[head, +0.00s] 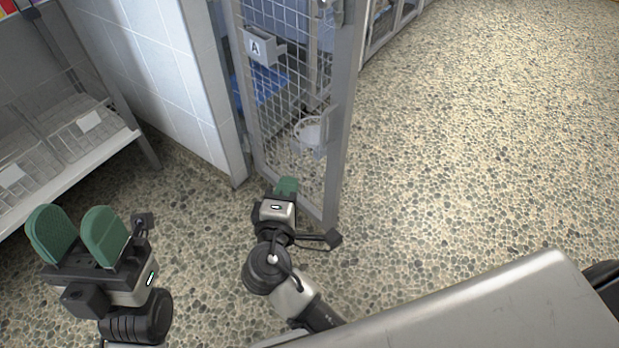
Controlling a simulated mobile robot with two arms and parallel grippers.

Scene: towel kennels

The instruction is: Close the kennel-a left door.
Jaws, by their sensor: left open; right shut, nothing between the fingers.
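The kennel-a left door (335,165) is a grey-framed wire-mesh door with a small box marked "A" (262,47). It stands open, swung out from the post (212,90) at its left, with its free edge towards me. My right gripper (286,186) is shut and empty, with its green fingertips in front of the door's lower part. I cannot tell whether it touches the door. My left gripper (76,236) is open and empty, over the floor to the left, well apart from the door.
A white bowl (308,131) and a blue item (262,88) show through the mesh. More kennel fronts (388,22) are at the top. The pebbled floor (480,140) at right is clear.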

